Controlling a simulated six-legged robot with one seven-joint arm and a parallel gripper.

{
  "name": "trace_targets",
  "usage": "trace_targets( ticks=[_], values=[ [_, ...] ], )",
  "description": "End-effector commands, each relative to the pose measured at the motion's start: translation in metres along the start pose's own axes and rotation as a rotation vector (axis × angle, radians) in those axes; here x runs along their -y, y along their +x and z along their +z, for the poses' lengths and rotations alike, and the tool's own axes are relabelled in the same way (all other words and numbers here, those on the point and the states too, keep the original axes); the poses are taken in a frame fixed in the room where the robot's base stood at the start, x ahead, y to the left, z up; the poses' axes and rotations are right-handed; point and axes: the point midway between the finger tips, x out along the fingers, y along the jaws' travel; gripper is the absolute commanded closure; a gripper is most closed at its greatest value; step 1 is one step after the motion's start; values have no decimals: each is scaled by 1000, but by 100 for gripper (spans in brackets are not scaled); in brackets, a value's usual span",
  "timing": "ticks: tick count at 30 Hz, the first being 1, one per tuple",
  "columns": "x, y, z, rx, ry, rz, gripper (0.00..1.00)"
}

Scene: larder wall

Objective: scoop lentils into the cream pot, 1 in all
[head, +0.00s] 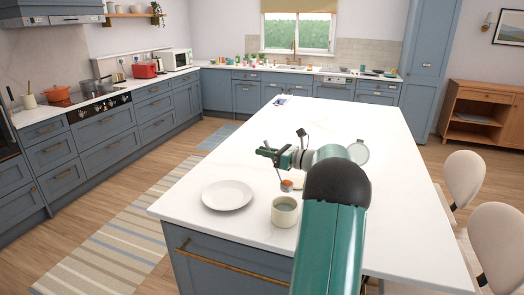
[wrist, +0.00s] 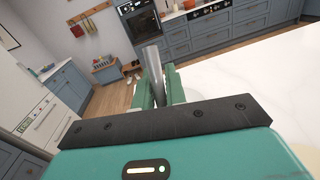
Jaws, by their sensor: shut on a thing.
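My gripper (head: 268,153) is over the white island, shut on a metal handle (wrist: 153,64) that stands between its fingers in the wrist view. In the head view a small orange patch (head: 286,184), which looks like lentils in a scoop's bowl, shows below the gripper, just behind the cream pot. The cream pot (head: 284,218) stands upright near the island's front edge; its inside looks grey-green, and I cannot tell whether it holds anything. A pale thing (head: 299,183) beside the orange patch is partly hidden by my arm.
A white plate (head: 227,195) lies left of the pot. A pale round dish (head: 358,152) is right of my wrist. Two chairs (head: 463,179) stand along the right side.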

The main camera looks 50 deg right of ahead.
Motion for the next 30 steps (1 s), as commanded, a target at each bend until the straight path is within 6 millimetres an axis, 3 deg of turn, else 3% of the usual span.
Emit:
trace_targets(
  ticks=[15, 30],
  values=[
    [4, -8, -31, -1, 0, -4, 100],
    [-36, 4, -35, -77, -437, -14, 100]
  ],
)
